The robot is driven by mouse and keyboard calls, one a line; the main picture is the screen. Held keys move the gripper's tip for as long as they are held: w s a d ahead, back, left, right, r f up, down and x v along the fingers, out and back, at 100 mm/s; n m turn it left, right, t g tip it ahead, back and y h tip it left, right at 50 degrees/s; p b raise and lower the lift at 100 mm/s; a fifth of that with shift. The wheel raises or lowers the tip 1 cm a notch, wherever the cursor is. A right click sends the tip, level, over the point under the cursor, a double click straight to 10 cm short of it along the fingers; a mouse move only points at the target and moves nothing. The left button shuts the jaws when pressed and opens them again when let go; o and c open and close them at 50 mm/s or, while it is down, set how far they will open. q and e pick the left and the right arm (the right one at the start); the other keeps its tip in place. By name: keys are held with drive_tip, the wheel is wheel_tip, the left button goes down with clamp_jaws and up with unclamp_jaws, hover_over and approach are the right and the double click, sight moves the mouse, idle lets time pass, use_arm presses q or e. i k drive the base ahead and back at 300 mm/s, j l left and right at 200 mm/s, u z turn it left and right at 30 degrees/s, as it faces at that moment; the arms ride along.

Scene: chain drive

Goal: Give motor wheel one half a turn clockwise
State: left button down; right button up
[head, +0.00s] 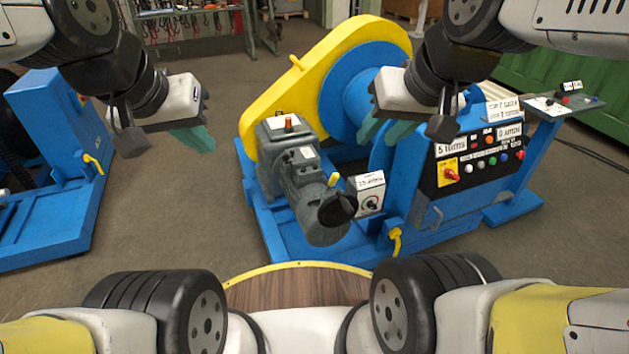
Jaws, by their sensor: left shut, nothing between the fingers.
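The blue winch machine (420,190) stands in front of me with a yellow chain guard (330,55). A grey motor (300,185) sticks out from it toward me. A dark wheel (338,208) sits on the motor's near end; I take it as the motor wheel, and I cannot read a number on it. My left gripper (196,140) is shut and empty, well to the left of the motor and apart from it. My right gripper (388,130) has its teal fingers spread, in front of the blue drum, above and right of the wheel. It is not on the wheel.
A small box with a dial and label (369,192) stands right beside the wheel. The control panel (480,155) with buttons and a red switch is further right. Another blue machine (50,170) stands at the left. Bare floor (160,220) lies between the machines.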

sight(337, 210)
drive_tip(key=u, duration=2.2)
drive_tip(key=k+l+u, duration=0.3)
drive_tip(key=k+l, duration=0.15)
drive_tip(key=l, duration=0.3)
drive_tip(key=k+l+u, duration=0.3)
drive_tip(key=k+l, duration=2.05)
drive_tip(key=l, duration=0.15)
